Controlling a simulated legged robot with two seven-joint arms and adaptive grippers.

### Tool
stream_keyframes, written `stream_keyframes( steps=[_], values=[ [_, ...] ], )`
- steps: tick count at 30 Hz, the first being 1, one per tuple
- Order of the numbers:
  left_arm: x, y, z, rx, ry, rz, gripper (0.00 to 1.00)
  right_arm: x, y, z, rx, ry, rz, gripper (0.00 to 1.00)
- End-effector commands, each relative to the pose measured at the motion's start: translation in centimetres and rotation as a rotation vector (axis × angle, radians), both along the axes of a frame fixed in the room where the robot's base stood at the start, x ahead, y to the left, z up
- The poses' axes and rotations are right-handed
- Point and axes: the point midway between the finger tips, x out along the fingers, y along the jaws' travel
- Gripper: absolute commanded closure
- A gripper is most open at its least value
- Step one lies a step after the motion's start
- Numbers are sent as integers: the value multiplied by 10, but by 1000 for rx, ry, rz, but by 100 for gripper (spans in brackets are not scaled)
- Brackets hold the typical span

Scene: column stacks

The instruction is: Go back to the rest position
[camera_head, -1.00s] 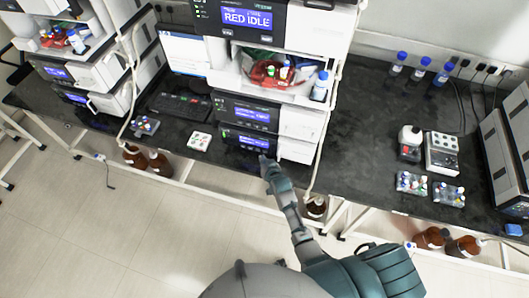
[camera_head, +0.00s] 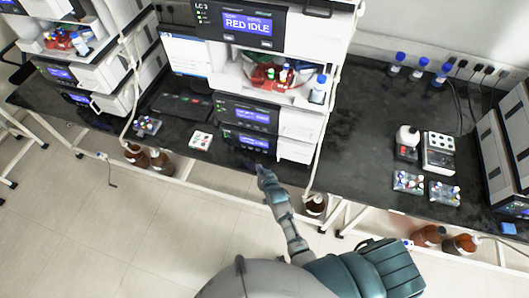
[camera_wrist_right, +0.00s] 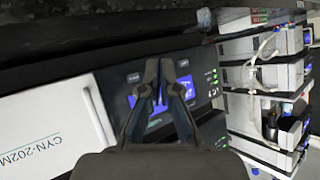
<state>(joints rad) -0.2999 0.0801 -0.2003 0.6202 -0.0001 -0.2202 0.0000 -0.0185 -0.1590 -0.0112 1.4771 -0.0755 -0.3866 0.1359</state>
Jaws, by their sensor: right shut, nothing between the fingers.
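My right gripper (camera_head: 262,170) is in front of the lower part of the middle column stack (camera_head: 298,123), near the bench's front edge, and holds nothing. In the right wrist view my right gripper (camera_wrist_right: 165,66) is shut, its two fingertips close together in front of a panel with a blue display (camera_wrist_right: 150,108). A white door marked CYN-202M (camera_wrist_right: 45,130) is to its left. From the head view I cannot tell whether the fingertips touch the stack. My left gripper is not in view.
Another column stack (camera_head: 100,75) stands at the left. Vial trays (camera_head: 408,182), a white block with wells (camera_head: 438,152) and blue-capped bottles (camera_head: 420,67) are on the black bench (camera_head: 365,130) at the right. Brown bottles (camera_head: 430,236) are below the bench. Open floor lies in front.

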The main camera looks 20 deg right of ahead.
Motion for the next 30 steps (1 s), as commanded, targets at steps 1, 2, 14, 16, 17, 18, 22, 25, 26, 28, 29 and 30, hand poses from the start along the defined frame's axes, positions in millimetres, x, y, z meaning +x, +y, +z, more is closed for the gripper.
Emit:
stream_keyframes(
  steps=[1, 2, 14, 16, 17, 18, 22, 25, 26, 28, 29, 30],
  values=[
    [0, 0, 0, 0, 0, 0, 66, 0, 0, 0, 0, 0, 0, 100],
    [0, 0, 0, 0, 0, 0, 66, 0, 0, 0, 0, 0, 0, 100],
    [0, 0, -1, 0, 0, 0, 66, -7, 1, -15, -8, 25, 9, 100],
    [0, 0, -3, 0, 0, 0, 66, -21, 3, -41, -20, 69, 26, 100],
    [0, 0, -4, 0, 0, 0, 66, -30, 3, -57, -29, 95, 36, 100],
    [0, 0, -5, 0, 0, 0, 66, -45, 3, -80, -41, 135, 51, 100],
    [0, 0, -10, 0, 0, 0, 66, -111, 1, -165, -87, 292, 108, 100],
    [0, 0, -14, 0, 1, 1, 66, -172, -5, -225, -124, 416, 153, 100],
    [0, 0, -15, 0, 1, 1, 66, -192, -8, -241, -134, 452, 166, 100],
    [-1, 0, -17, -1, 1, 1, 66, -240, -17, -275, -159, 538, 196, 100],
    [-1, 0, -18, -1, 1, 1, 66, -261, -21, -289, -170, 574, 209, 100],
    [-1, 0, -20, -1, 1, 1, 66, -290, -28, -305, -184, 623, 225, 100]
  ],
)
